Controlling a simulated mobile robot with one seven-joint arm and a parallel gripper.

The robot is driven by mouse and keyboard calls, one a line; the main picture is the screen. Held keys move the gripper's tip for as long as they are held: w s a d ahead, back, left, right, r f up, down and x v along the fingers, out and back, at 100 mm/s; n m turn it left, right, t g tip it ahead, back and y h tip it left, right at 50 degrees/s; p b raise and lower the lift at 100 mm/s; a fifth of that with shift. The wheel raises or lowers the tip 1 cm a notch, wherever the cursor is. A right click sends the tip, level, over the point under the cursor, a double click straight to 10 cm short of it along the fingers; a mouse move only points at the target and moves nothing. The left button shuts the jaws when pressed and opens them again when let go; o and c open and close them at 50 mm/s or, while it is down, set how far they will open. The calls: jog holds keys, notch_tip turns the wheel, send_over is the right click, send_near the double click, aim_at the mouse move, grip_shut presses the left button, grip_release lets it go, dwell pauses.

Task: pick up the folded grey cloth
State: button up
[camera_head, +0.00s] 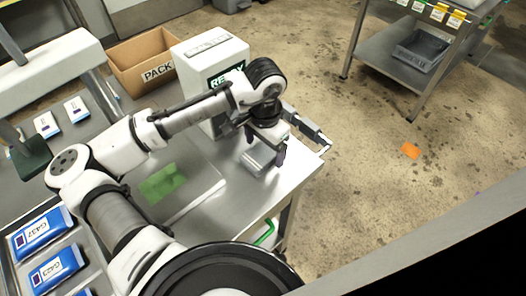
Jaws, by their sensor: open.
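A folded grey cloth (256,161) lies on the steel table near its right corner. It looks pale grey, and its upper part is partly hidden by my gripper. My gripper (265,146) points down right over the cloth, with its dark fingers apart. I cannot tell whether the fingers touch the cloth or stand just above it.
A white box unit (207,58) with a green READY display stands behind my gripper. A green patch (162,183) lies on the table to the left. Blue packs (40,232) sit at lower left, a PACK carton (141,62) at the back. The table's right edge is close.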

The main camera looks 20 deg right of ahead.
jog(key=shift+f, duration=0.4)
jog(key=shift+c, duration=0.5)
jog(key=c, duration=1)
notch_tip(320, 180, up, 20)
jog(key=shift+r+b, duration=0.1)
jog(key=shift+b, duration=0.8)
